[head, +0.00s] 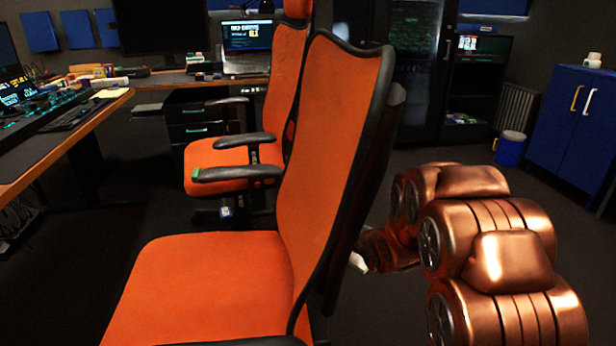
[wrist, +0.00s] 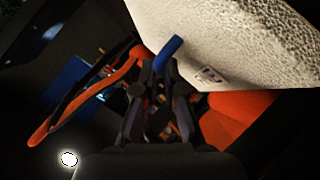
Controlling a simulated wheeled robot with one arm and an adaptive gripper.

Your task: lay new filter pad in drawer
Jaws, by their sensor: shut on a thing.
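The filter pad (wrist: 245,50) is a white, rough-textured slab that fills the upper right of the wrist view, with a blue tab (wrist: 167,52) at its near edge. My gripper (wrist: 165,72) is shut on the blue tab, with the pad beyond the fingertips and tilted in the picture. In the head view the gripper is hidden behind the orange chair; a small white patch (head: 358,262) shows beside the chair back, and I cannot tell whether it is the pad. A dark drawer unit (head: 197,124) stands under the desk and looks closed.
A near orange chair (head: 215,285) and a far one (head: 225,168) stand between my arm and the drawer unit. A desk (head: 100,112) runs along the left. A blue cabinet (head: 575,130) and a blue bin (head: 509,150) stand at the right. Dark floor lies open before them.

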